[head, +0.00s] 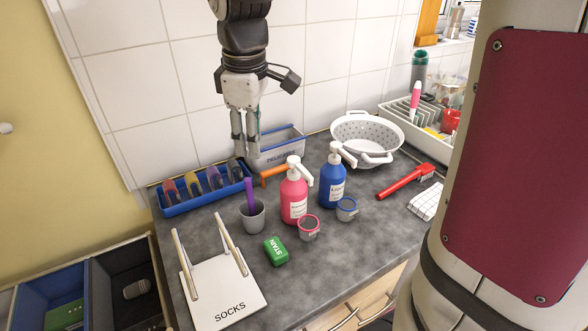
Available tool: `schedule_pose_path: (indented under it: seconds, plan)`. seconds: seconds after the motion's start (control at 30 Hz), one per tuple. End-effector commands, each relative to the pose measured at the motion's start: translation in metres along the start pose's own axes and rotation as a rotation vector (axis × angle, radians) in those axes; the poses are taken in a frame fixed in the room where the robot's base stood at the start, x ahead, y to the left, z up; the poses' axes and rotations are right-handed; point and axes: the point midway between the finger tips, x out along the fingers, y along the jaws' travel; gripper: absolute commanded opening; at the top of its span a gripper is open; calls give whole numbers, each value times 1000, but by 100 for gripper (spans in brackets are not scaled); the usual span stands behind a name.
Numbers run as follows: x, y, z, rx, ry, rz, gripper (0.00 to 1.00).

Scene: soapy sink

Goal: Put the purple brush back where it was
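The purple brush (250,193) shows as a purple handle standing nearly upright in a grey cup (253,222). Its lower end is hidden inside the cup. My gripper (247,155) hangs fingers down, above and behind the cup, between the blue rack (205,199) and the grey-and-blue caddy (284,154). Its two fingers look apart, with a narrow gap and nothing visible between them. It appears clear of the brush.
A pink pump bottle (294,197) and a blue pump bottle (332,185) stand right of the cup, with two small cups before them. A green block (275,251) and the SOCKS board (226,291) lie in front. A white colander (350,133) and red brush (402,183) are farther right.

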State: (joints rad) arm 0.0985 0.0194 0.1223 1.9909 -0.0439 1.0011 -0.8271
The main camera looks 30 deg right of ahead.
Motion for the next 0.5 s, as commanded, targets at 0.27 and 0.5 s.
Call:
schedule_pose_path:
  seconds: [0.27, 0.5]
  plan:
    - [-53, -64, 56, 392, 128, 111, 32]
    - [-64, -113, 99, 703, 268, 139, 32]
